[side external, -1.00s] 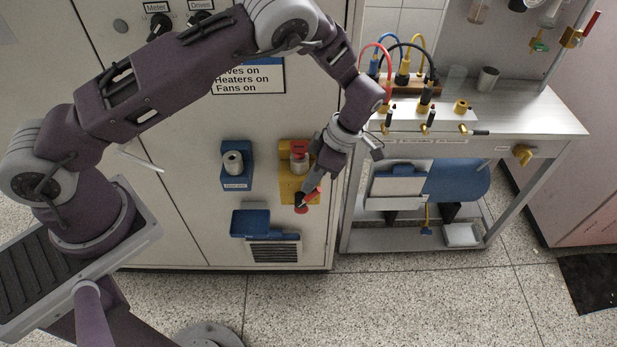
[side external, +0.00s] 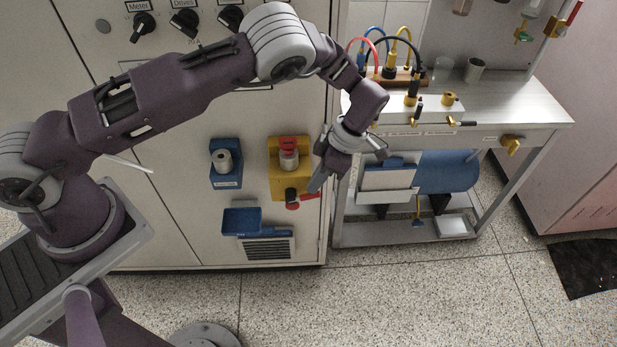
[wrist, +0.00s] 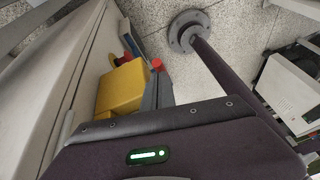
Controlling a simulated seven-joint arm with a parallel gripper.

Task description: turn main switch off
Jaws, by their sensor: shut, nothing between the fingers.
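The main switch looks to be the black knob with a red handle (side external: 307,197) on the lower part of a yellow box (side external: 278,178) on the cabinet front. The red handle points right, nearly level. My gripper (side external: 314,187) is shut and empty, its fingers beside the handle's right part; I cannot tell if they touch it. In the wrist view the yellow box (wrist: 122,88) is left of my grey gripper fingers (wrist: 156,92), and a red tip (wrist: 157,64) shows just past them. The knob is partly hidden there.
A blue holder (side external: 225,165) and a blue tray (side external: 241,222) are to the left. A metal workbench (side external: 500,112) with cables stands at the right, close to my wrist.

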